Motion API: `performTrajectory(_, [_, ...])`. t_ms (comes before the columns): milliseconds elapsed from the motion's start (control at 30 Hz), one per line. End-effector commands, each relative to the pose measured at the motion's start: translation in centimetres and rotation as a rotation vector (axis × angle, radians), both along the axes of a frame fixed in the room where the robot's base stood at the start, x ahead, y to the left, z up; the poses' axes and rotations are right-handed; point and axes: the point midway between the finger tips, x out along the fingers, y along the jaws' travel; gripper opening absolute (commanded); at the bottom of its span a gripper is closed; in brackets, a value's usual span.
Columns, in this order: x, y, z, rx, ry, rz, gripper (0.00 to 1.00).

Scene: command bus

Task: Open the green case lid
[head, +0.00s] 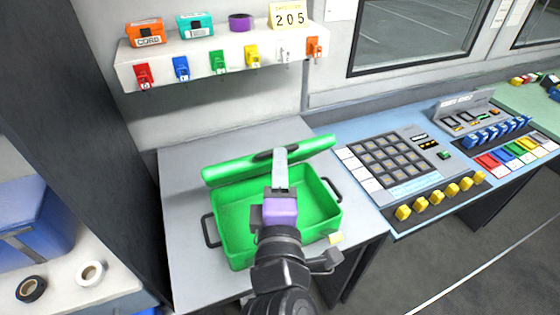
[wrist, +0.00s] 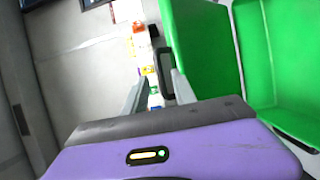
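The green case (head: 235,225) sits on a grey counter, its empty inside showing. Its lid (head: 225,170) is raised at the back, seen nearly edge-on, with a dark handle (head: 262,155) on its edge. The lid (wrist: 195,50) also fills the upper middle of the wrist view, with the handle (wrist: 165,60) beside it. My gripper (head: 280,153) reaches over the case to the lid, its fingertips overlapping the lid edge. In the wrist view its fingers (wrist: 158,80) are apart, with the handle just past the tips. Contact with the lid cannot be told.
A wall shelf (head: 215,65) with coloured tags and small boxes is behind the case. A button console (head: 390,165) stands to the right. A dark cabinet side (head: 100,150) rises to the left. Bare grey counter (head: 185,200) shows left of the case.

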Motion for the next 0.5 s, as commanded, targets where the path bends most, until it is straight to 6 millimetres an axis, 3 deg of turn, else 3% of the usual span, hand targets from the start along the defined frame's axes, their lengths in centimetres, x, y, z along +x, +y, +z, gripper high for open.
performTrajectory(233, [-3.9, 0.4, -0.4, -0.001, 0.0, 0.002, 0.33])
performTrajectory(500, [-5.3, 0.4, -0.2, -0.001, -0.001, -0.001, 0.33])
